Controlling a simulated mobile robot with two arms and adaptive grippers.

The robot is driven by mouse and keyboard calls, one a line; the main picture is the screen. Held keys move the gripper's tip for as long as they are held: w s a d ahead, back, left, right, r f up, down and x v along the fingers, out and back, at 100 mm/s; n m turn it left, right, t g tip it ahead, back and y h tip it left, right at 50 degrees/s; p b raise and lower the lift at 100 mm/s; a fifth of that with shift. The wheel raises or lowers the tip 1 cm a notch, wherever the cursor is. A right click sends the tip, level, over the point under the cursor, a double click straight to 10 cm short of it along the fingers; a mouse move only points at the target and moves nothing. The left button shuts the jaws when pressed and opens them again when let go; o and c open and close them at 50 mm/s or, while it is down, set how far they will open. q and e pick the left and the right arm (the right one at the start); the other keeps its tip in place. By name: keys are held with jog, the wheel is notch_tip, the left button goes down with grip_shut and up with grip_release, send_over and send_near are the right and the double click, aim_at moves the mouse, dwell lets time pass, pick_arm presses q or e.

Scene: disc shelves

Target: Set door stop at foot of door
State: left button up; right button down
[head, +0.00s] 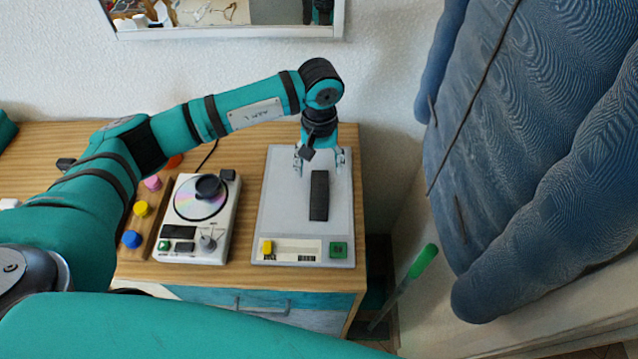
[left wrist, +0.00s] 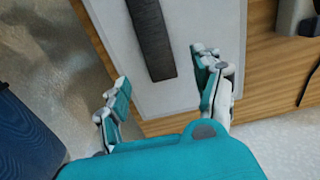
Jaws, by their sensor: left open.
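A long dark block (head: 319,195), likely the door stop, lies on a flat grey plate (head: 280,200) at the right end of the wooden cabinet top. In the left wrist view the block (left wrist: 152,40) looks ribbed. My left gripper (head: 319,164) is open over the back part of the plate, just behind the block's far end. In the left wrist view its fingers (left wrist: 162,80) are spread and empty, and the block's near end lies just beyond the space between them. I cannot clearly make out a door or its foot. My right gripper is not in view.
A disc player (head: 203,218) stands left of the plate, with coloured pegs (head: 141,208) beside it. A blue padded jacket (head: 540,130) hangs at the right. A green-handled stick (head: 423,261) leans in the gap beside the cabinet (head: 280,302). A framed mirror (head: 230,33) is behind.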

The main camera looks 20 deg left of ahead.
aim_at(319, 181)
pick_arm(q)
jog(key=shift+f+p, duration=0.4)
jog(key=shift+f, duration=0.55)
notch_tip(319, 181, down, 4)
jog(key=shift+r+p, duration=0.2)
jog(key=shift+p, duration=0.8)
jog(key=shift+f, duration=0.35)
jog(key=shift+w+f, duration=0.1)
jog(key=shift+f, duration=0.1)
jog(key=c, duration=1.1)
jog(key=shift+c, duration=1.4)
jog(key=shift+r, duration=0.1)
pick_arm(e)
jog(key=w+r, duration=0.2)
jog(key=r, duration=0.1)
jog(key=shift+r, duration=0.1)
